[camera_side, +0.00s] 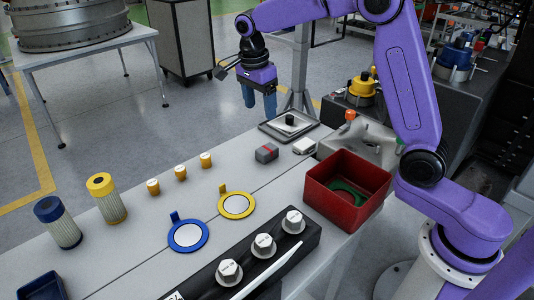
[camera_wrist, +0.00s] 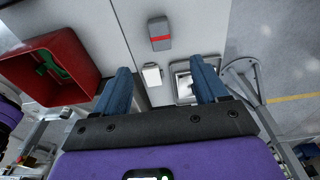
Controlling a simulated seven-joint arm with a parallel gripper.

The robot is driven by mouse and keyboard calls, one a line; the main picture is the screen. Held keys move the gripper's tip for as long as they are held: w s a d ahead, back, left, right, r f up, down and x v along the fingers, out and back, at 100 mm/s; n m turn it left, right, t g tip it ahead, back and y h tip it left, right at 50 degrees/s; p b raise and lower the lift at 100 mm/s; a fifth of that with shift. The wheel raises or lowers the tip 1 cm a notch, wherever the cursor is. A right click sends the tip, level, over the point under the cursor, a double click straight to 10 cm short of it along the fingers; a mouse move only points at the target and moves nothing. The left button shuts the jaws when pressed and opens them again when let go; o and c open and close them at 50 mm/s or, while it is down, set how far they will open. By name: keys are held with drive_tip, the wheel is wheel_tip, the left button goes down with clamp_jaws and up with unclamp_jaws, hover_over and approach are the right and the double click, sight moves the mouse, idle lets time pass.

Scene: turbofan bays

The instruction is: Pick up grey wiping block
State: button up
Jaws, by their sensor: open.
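The grey block (camera_side: 266,153) with a red stripe lies on the light bench, left of a small white block (camera_side: 304,146). In the wrist view the grey block (camera_wrist: 160,34) sits at the top centre, beyond the fingertips. My gripper (camera_side: 259,102) hangs above the far edge of the bench with its blue fingers pointing down. In the wrist view my gripper (camera_wrist: 160,72) is open, with nothing held between its fingers. The white block (camera_wrist: 152,75) shows below, between the fingers in the picture.
A red bin (camera_side: 346,207) with a green item inside stands to the right of the blocks. A shallow tray (camera_side: 288,126) with a dark knob lies behind them.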

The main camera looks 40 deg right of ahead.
hover_over(267, 149)
drive_tip(key=a, duration=0.1)
wheel_tip(267, 149, down, 10)
drive_tip(key=shift+r, duration=0.15)
drive_tip(key=shift+d+f, duration=0.15)
drive_tip(key=shift+f, duration=0.75)
drive_tip(key=shift+d+f, duration=0.2)
drive_tip(key=shift+f, duration=0.75)
drive_tip(key=shift+d+f, duration=0.15)
drive_tip(key=shift+f, duration=0.75)
drive_tip(key=shift+c, duration=0.3)
drive_tip(key=c, duration=1.1)
drive_tip(key=shift+r, duration=0.1)
